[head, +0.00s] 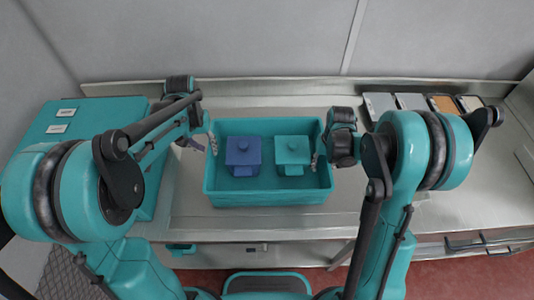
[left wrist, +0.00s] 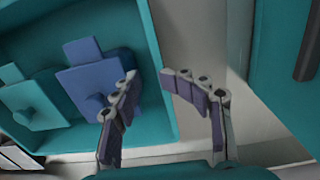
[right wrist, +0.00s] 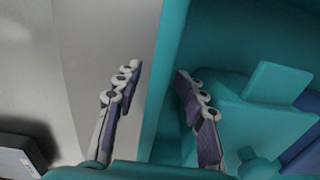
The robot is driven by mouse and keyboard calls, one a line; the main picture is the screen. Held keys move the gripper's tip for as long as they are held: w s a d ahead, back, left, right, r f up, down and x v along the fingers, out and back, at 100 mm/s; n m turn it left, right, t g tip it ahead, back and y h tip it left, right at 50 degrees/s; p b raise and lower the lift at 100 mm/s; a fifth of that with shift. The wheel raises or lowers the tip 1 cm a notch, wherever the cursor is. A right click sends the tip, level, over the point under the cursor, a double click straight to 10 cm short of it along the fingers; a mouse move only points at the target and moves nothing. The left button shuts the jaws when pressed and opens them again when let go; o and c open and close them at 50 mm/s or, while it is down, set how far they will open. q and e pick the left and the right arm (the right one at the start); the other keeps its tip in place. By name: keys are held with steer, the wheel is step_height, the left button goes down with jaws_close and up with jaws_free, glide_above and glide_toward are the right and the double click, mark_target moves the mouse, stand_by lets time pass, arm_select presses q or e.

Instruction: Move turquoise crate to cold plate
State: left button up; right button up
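The turquoise crate (head: 268,198) stands on the metal worktop in the head view. It holds a blue lidded block (head: 243,156) and a turquoise lidded block (head: 292,155). My left gripper (head: 202,142) is at the crate's left wall. In the left wrist view my left gripper (left wrist: 149,80) is open, one finger over the crate's inside and one outside. My right gripper (head: 324,152) is at the crate's right wall. In the right wrist view my right gripper (right wrist: 158,74) is open, with the crate wall (right wrist: 166,70) between its fingers. I cannot tell which surface is the cold plate.
Several small flat plates (head: 411,101) lie at the back right of the worktop (head: 210,222). A large teal box (head: 85,118) with white labels stands at the left. A wall (head: 250,40) closes the back. Bare worktop shows in front of the crate.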

steer(key=shift+r, duration=0.2)
step_height(320, 180, up, 12)
steer(key=shift+d+f, duration=0.15)
steer(key=shift+f, duration=0.05)
arm_select(q)
steer(key=shift+r, duration=0.25)
